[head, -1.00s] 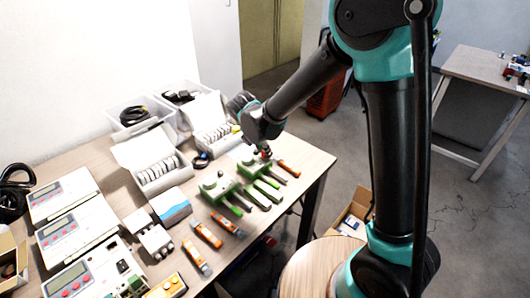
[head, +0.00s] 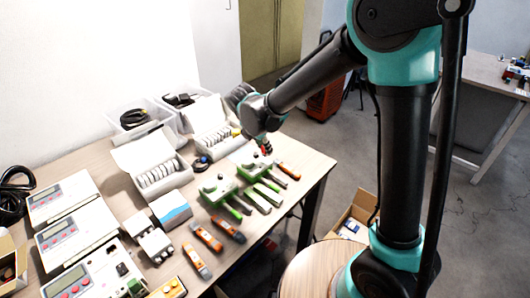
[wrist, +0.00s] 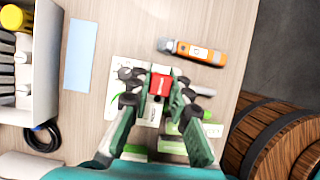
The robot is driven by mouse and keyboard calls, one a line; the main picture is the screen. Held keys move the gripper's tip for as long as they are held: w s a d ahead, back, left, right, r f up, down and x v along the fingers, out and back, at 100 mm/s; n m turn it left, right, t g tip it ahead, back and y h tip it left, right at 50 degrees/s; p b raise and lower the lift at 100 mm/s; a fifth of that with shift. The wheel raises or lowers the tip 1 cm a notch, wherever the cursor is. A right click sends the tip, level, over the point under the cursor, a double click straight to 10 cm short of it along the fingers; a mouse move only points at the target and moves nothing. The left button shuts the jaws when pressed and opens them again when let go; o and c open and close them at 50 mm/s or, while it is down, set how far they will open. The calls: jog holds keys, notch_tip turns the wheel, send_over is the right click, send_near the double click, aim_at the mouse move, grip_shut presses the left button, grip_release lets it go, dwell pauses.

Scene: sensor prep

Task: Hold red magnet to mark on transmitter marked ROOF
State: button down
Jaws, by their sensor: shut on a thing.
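The red magnet (wrist: 160,84) is between the fingertips of my gripper (wrist: 159,88), which is shut on it. In the head view my gripper (head: 264,140) is low over the far right part of the table, with a bit of red at its tip. Below it in the wrist view lie a white card (wrist: 117,72) and pale green-and-white units (wrist: 193,131), partly hidden by the fingers. Similar pale units (head: 262,195) lie near green bases (head: 219,189) in the head view. I cannot read any ROOF label or see a mark. Contact between magnet and transmitter cannot be told.
An orange-and-grey tool (wrist: 194,51) lies just beyond the gripper. A white box of sensors (wrist: 45,50), a blue-white card (wrist: 80,55) and a black cable (wrist: 43,137) are at left. A wooden barrel (wrist: 275,140) stands off the table's right edge.

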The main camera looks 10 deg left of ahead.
jog(key=shift+r, duration=1.8)
